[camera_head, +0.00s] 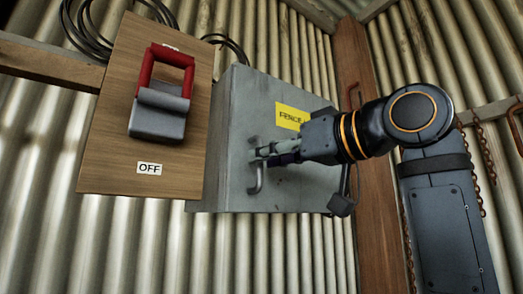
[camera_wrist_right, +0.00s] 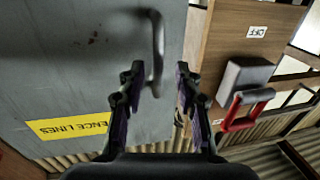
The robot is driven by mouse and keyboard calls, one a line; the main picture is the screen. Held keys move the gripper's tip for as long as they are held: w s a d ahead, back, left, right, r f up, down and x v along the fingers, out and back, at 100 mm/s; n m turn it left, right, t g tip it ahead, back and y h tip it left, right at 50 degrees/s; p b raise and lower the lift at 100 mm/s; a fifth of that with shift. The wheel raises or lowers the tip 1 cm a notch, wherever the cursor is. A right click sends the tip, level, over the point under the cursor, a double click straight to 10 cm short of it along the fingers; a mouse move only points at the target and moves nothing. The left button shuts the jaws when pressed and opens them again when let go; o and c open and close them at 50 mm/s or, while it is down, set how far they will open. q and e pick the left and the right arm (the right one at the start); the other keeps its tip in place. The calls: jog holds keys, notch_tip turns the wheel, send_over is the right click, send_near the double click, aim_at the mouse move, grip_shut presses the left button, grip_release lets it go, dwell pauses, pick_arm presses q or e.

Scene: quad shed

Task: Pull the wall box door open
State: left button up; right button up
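The grey wall box (camera_head: 225,130) hangs on the corrugated wall in the head view, its door (camera_head: 300,185) facing me and looking shut. A yellow label (camera_head: 291,116) is on the door. A metal bar handle (camera_head: 255,182) stands upright near the door's left edge. My right gripper (camera_head: 263,152) is at the handle, reaching in from the right. In the wrist view the handle (camera_wrist_right: 158,45) lies between the two open fingers (camera_wrist_right: 158,78), with a gap visible on the right. Contact with the left finger is unclear. My left gripper is not in view.
A wooden board (camera_head: 120,110) with a red-handled switch (camera_head: 165,95) and an OFF label (camera_head: 148,168) stands close left of the box. A wooden post (camera_head: 365,150) and rusty chains (camera_head: 475,170) are to the right. Black cables hang above the board.

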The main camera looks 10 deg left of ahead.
jog(key=shift+w+a, duration=0.45)
jog(key=shift+w, duration=0.05)
jog(key=shift+a, duration=0.15)
jog(key=shift+c, duration=0.4)
grip_shut()
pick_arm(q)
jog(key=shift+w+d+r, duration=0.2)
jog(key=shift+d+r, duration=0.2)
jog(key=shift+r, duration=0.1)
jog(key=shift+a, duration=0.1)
